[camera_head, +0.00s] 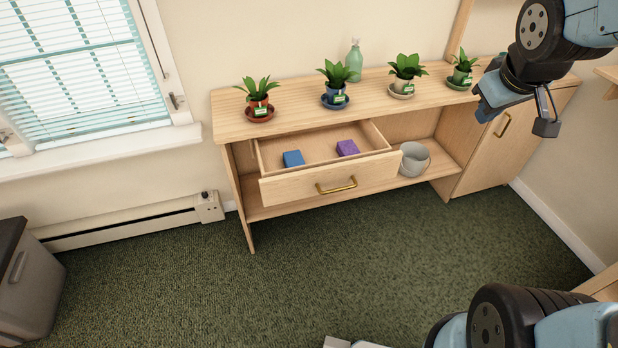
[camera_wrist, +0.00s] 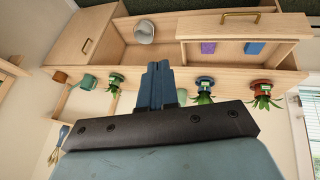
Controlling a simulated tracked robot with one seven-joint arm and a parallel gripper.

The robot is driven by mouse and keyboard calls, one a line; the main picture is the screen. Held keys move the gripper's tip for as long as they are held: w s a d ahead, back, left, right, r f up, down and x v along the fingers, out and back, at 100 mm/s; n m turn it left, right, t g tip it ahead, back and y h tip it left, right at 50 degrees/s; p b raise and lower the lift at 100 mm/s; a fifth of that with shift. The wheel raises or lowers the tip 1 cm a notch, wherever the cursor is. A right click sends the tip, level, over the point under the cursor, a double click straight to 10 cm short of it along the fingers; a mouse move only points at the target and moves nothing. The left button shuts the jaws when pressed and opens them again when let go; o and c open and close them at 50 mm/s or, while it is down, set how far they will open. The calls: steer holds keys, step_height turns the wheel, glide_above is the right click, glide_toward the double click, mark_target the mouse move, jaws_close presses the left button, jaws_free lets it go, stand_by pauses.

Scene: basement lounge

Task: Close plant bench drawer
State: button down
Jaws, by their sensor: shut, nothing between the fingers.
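The plant bench (camera_head: 290,122) is light wood and stands against the wall in the head view. Its drawer (camera_head: 285,188) is pulled well out, with a brass handle (camera_head: 337,185) on its front. A blue block (camera_head: 293,158) and a purple block (camera_head: 347,148) lie inside it. The drawer front also shows at the top right of the wrist view (camera_wrist: 290,27), upside down. My gripper (camera_head: 484,112) is above the bench's right end, to the right of the drawer and apart from it. Its fingers (camera_wrist: 158,70) are together and empty in the wrist view.
Several potted plants on saucers, such as the red-potted one (camera_head: 259,100), and a green bottle (camera_head: 355,62) stand on the bench top. A grey bucket (camera_head: 414,159) sits on the shelf right of the drawer. Green carpet (camera_head: 300,265) in front is clear.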

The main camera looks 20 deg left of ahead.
steer(key=w+a+f+n+y, duration=0.1)
steer(key=w+a+f+n, duration=0.3)
steer(key=w+a+f, duration=0.15)
steer(key=n+g+y, duration=0.3)
steer(key=n+y, duration=0.3)
steer(key=n, duration=0.7)
glide_toward(297, 192)
steer(key=x, duration=0.4)
steer(key=shift+s+a+f, duration=0.1)
steer(key=shift+s+f, duration=0.2)
steer(key=shift+f, duration=0.05)
steer(key=shift+w+a, duration=0.2)
steer(key=shift+w, duration=0.15)
steer(key=shift+w, duration=0.1)
